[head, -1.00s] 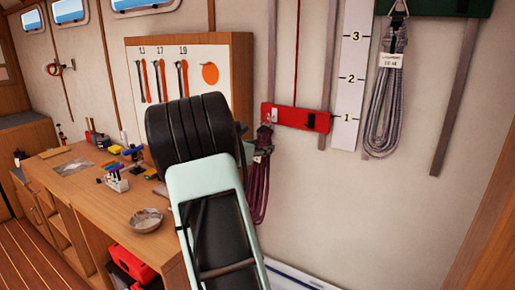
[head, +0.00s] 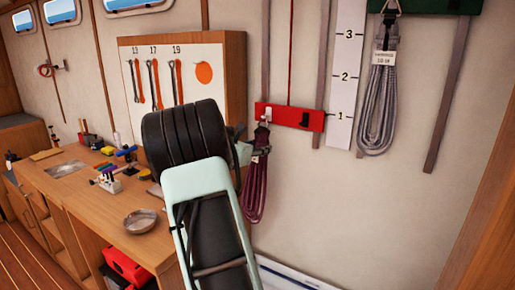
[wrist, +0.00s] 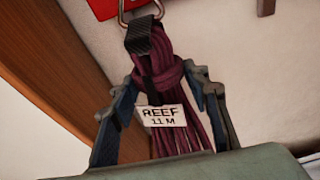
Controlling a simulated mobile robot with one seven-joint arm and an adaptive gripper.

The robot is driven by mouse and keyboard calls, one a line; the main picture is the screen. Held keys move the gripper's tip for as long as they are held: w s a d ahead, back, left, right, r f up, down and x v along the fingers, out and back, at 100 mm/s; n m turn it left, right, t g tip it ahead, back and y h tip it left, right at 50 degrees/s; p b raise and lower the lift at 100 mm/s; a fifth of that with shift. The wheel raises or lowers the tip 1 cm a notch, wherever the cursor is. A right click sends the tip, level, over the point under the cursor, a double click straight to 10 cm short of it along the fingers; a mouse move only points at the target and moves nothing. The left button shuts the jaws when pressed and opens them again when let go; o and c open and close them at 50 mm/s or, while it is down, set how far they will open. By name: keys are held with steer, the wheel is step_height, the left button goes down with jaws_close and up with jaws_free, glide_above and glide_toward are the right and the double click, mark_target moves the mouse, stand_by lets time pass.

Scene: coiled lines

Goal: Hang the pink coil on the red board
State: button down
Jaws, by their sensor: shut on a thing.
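The coil (head: 256,190) is dark plum-pink rope, tied near the top, with a strap and metal ring (wrist: 140,8) above. A white tag (wrist: 161,117) on it reads "REEF 11 M". My gripper (head: 252,153) is shut on the upper part of the coil; in the wrist view its fingers (wrist: 166,75) stand either side of the knot. The coil's top is right at the left hook. I cannot tell whether the ring is on it.
A grey coil (head: 378,105) hangs from a green board (head: 430,6) at the upper right. A white number strip (head: 345,75) stands between the boards. A tool panel (head: 150,75) and cluttered workbench (head: 100,205) are at left. The wall below the boards is clear.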

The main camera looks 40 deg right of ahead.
steer(key=shift+r, duration=0.15)
steer(key=c, duration=1)
jaws_free()
steer(key=shift+f, duration=0.2)
steer(key=v, duration=1.2)
steer(key=shift+r, duration=0.1)
steer(key=shift+s, duration=0.1)
